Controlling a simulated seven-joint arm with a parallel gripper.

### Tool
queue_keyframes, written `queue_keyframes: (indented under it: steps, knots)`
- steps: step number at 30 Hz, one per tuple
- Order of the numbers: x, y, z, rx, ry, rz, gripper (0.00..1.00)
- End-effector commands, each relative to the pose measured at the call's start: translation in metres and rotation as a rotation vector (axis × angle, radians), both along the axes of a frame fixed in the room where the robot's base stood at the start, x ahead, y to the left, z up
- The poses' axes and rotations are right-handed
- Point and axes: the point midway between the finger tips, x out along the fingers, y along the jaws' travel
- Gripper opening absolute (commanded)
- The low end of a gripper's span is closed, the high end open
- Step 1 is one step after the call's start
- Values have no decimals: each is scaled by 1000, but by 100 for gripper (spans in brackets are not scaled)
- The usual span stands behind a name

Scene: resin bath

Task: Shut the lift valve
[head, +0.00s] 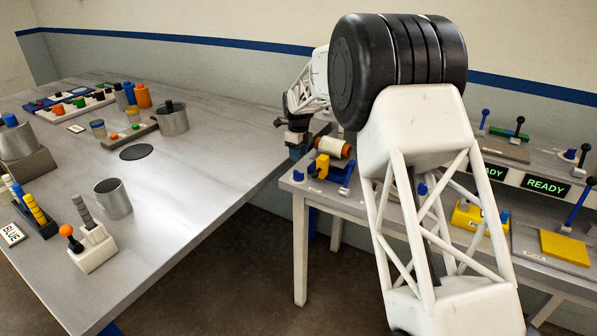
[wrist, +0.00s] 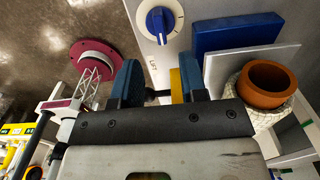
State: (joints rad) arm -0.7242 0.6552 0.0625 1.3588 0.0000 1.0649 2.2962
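The lift valve (wrist: 160,21) is a round blue knob on a white dial with dark marks, at the top of the wrist view. The letters LIFT (wrist: 152,65) are printed on the grey plate beside it. A blue knob (head: 298,175) at the near left corner of the side table in the head view looks like the same valve. My gripper (wrist: 156,80) has its two blue fingers apart, with the knob beyond the tips and not between them. In the head view my gripper (head: 297,151) hangs above the side table's left end, partly dark and hard to make out.
A blue block (wrist: 238,33) and a white-wrapped roll with an orange end (wrist: 268,82) stand right of the knob. In the head view, a yellow block (head: 322,166) and a blue lever (head: 347,178) are near. A long grey table (head: 190,215) with cups lies left, across a floor gap.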

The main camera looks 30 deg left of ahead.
Motion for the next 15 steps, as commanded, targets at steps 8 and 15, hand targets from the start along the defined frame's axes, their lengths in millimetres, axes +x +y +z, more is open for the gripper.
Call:
queue_keyframes:
  steps: [8,15]
  knots:
    - [0,0,-3,-1,1,1,39]
    - [0,-1,-22,-2,2,1,39]
